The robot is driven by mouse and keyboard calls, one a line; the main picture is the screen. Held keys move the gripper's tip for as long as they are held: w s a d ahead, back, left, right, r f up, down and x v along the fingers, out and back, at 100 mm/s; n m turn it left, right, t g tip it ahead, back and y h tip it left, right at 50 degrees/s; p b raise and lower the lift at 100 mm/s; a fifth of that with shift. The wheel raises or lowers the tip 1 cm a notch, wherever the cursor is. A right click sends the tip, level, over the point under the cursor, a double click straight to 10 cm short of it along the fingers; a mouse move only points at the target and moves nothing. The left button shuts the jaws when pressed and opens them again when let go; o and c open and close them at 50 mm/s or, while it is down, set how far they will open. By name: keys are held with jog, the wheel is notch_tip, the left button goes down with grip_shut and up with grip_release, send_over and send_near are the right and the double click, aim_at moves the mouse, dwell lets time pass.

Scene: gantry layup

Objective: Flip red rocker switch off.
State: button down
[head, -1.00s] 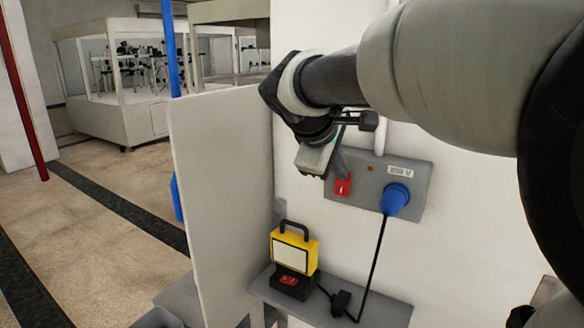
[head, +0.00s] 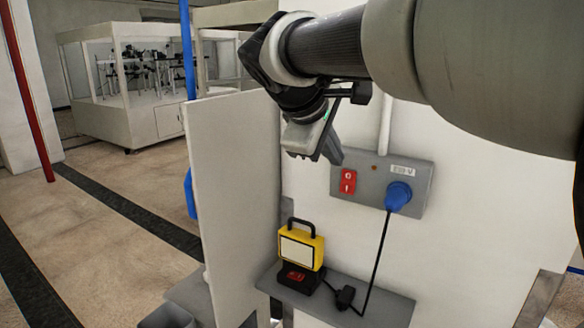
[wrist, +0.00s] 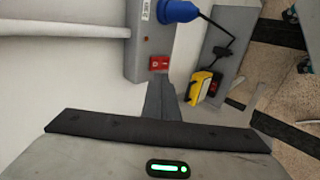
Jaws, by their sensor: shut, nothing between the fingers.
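A red rocker switch (head: 348,181) with white marks on its upper and lower halves sits at the left end of a grey wall panel (head: 378,203). It also shows in the wrist view (wrist: 159,63), just beyond the fingertips. I cannot tell which half is pressed in. My gripper (head: 337,158) is shut and empty, up and left of the switch and apart from it in the head view. In the wrist view its fingers (wrist: 160,88) point toward the panel. A second red switch (head: 295,276) is on the black base of a yellow lamp.
A blue plug (head: 398,195) sits in the panel, with a black cable (head: 378,260) hanging to the shelf (head: 385,303). The yellow lamp (head: 302,248) stands on the shelf's left end. A pale partition (head: 235,190) stands to the left. A small reddish light (head: 374,168) is on the panel.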

jog(key=shift+w+r+v, duration=0.15)
jog(key=shift+v, duration=1)
jog(key=shift+w+r+v, duration=0.15)
jog(key=shift+v, duration=0.95)
jog(key=shift+d, duration=0.1)
